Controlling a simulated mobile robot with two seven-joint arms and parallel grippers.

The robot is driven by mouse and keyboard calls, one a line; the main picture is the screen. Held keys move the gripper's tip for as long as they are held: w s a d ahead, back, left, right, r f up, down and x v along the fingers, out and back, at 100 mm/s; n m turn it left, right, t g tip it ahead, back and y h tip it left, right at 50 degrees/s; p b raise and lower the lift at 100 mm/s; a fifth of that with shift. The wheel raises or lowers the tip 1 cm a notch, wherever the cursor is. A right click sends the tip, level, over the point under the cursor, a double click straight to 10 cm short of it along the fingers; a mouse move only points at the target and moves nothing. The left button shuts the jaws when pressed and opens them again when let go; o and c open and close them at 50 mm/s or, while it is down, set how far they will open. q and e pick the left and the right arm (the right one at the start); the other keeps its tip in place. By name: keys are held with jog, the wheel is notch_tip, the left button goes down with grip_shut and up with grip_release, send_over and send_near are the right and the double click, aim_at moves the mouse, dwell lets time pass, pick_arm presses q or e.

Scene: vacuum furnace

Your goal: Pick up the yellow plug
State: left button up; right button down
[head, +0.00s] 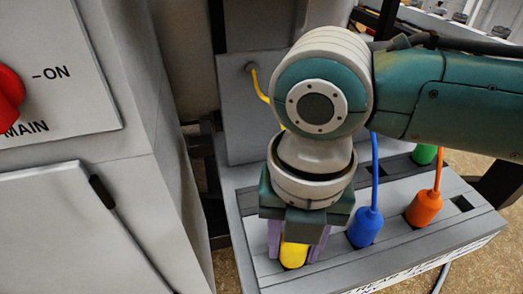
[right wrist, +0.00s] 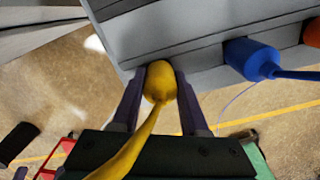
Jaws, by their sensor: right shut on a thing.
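The yellow plug (head: 293,257) is at the left end of the grey socket box, partly hidden by my right gripper (head: 293,250). In the right wrist view the yellow plug (right wrist: 160,82) sits between the two purple fingers of my right gripper (right wrist: 160,90), which are shut on it. Its yellow cable runs back toward the wrist. In the head view the cable (head: 258,84) leads up to a panel behind my arm. I cannot tell whether the plug is seated in the box or lifted from it. My left gripper is not in view.
A blue plug (head: 365,227), an orange plug (head: 424,208) and a green plug (head: 425,154) stand on the grey socket box (head: 400,247), right of the gripper. A grey cabinet (head: 90,215) with a red main switch (head: 8,95) is at the left.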

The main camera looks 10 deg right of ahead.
jog(key=shift+r, duration=0.1)
notch_tip(320, 180, up, 20)
jog(key=f+p, duration=0.1)
jog(key=p, duration=0.2)
jog(key=w+d+r+m+p, duration=0.15)
jog(key=d+r+m, duration=0.35)
jog(key=m, duration=1.1)
jog(key=d+r+m+p, duration=0.25)
jog(key=r+m, duration=0.55)
jog(key=m, duration=0.7)
jog(key=s+r+p, duration=0.2)
jog(key=r+p, duration=1.5)
jog(key=p, duration=0.2)
jog(key=s+r+p, duration=0.3)
jog(key=r+p, duration=1.5)
jog(key=shift+s+d+r+m+p, duration=0.2)
jog(key=shift+m+p, duration=0.15)
jog(key=shift+m, duration=0.05)
jog(key=shift+f, duration=0.1)
